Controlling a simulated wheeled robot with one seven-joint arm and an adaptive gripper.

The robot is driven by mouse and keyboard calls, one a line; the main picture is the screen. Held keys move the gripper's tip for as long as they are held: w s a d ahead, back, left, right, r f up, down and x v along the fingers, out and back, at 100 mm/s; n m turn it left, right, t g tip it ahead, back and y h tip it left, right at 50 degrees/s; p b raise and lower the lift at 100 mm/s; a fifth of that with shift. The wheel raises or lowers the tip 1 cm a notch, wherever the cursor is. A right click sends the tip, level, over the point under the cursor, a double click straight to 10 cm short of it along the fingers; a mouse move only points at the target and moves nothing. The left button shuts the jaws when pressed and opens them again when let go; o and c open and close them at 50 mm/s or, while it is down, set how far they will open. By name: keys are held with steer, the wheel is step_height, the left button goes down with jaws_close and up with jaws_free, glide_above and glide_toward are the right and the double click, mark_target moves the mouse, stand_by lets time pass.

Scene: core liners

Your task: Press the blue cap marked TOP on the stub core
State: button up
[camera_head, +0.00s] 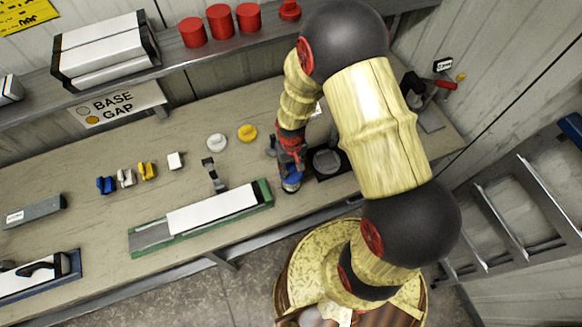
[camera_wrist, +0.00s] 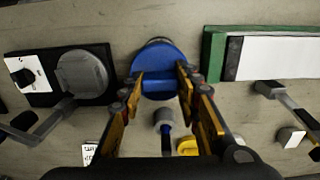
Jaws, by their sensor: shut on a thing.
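A round blue cap (camera_wrist: 158,72) with a raised bar sits between the fingers of my gripper (camera_wrist: 158,85) in the wrist view. My gripper is shut on the bar, one finger on each side. In the head view the blue cap (camera_head: 291,184) is at the bench's front edge, below my gripper (camera_head: 291,172). A grey rounded edge (camera_wrist: 158,40) shows just beyond the cap; it may be the stub core, mostly hidden by the cap. I cannot tell whether cap and core are fully seated. No TOP mark is readable.
A green tray (camera_head: 135,242) with a white core is left of the cap. A black base with a grey disc (camera_head: 327,160) stands close on the right. Small blue (camera_head: 105,185) and yellow (camera_head: 147,171) pieces lie further left. Red cans (camera_head: 220,22) stand on the back shelf.

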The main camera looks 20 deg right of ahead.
steer(key=o, duration=1.1)
steer(key=shift+o, duration=1)
steer(key=shift+o, duration=1.4)
steer(key=shift+r, duration=0.15)
steer(key=shift+r+p, duration=2.25)
steer(key=shift+r, duration=1.15)
